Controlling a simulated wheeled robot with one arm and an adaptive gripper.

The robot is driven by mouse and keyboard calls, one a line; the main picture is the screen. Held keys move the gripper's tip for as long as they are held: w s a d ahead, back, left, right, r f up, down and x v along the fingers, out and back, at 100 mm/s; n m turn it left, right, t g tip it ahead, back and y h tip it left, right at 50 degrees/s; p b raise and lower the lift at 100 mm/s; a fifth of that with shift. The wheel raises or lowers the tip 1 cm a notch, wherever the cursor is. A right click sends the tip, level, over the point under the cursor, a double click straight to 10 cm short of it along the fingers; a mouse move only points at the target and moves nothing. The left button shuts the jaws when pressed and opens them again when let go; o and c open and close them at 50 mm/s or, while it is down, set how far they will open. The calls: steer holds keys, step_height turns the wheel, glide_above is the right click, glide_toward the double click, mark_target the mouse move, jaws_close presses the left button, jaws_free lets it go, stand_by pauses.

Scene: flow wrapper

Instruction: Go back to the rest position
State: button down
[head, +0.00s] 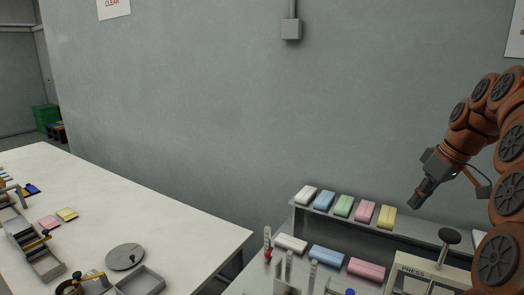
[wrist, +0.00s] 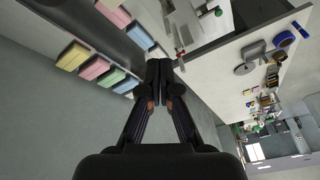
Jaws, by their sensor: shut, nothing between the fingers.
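My gripper (head: 417,203) hangs in the air at the right of the head view, in front of the grey wall and above the shelf end with the colored packs. In the wrist view my gripper (wrist: 159,66) points away from the camera with its fingers together and nothing between them. My orange arm comes in from the right edge of the head view. The gripper touches nothing that I can see.
A grey shelf (head: 420,231) carries white, blue, green, pink and yellow packs (head: 343,206). Below it stand more packs and a press (head: 425,275). A white table (head: 150,215) with trays and a round disc (head: 125,257) is at left. The air around the gripper is clear.

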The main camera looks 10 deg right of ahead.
steer(key=s+a+f+g, duration=0.1)
steer(key=s+a+f, duration=0.1)
steer(key=s+a, duration=0.3)
steer(key=s+a+f+m+g, duration=0.1)
steer(key=s+a+f, duration=0.15)
steer(key=a, duration=0.55)
steer(key=s+a+f+g, duration=0.1)
steer(key=s+a+f, duration=0.25)
steer(key=a, duration=0.25)
steer(key=s+a+f+m+g+h, duration=0.1)
steer(key=s+a+f, duration=0.1)
steer(key=s+f, duration=0.3)
steer(key=s+a+f+m+h, duration=0.1)
steer(key=s+f, duration=0.5)
steer(key=s, duration=0.8)
steer(key=shift+s+a+m+g+h, duration=0.35)
steer(key=shift+a+m, duration=0.25)
steer(key=shift+a, duration=0.6)
steer(key=shift+d, duration=0.1)
